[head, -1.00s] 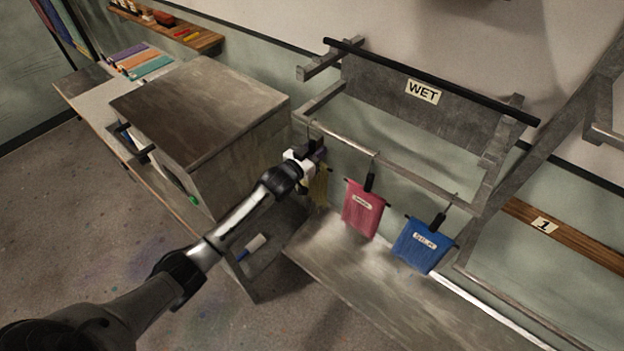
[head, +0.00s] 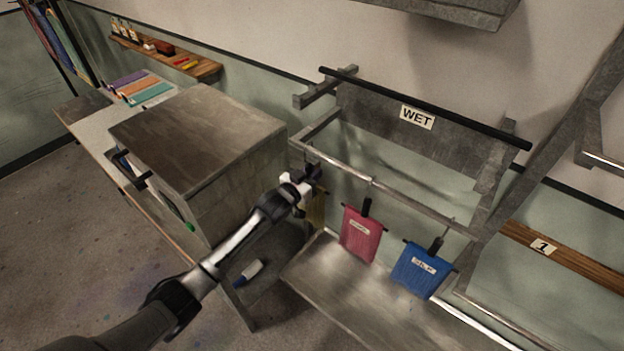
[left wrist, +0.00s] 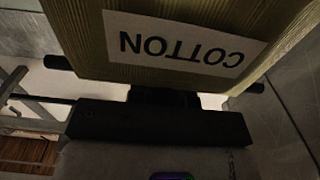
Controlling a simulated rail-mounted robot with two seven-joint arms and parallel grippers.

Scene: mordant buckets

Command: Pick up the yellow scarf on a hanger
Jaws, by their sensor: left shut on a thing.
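The yellow scarf (head: 317,208) hangs at the left end of the rack's front rail, mostly hidden behind my left gripper (head: 311,182). In the left wrist view the scarf (left wrist: 185,70) fills the top, with an upside-down white label reading COTTON. Its dark hanger bar (left wrist: 60,62) sticks out on both sides. My left gripper (left wrist: 165,98) is shut on the dark stem of the hanger. Whether the hanger's hook touches the rail cannot be seen. My right gripper is not in view.
A pink scarf (head: 361,236) and a blue scarf (head: 420,268) hang to the right on the same rail (head: 400,190), under the WET sign (head: 417,117). A grey cabinet (head: 200,140) stands close on the left. A shelf surface (head: 345,285) lies below the scarves.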

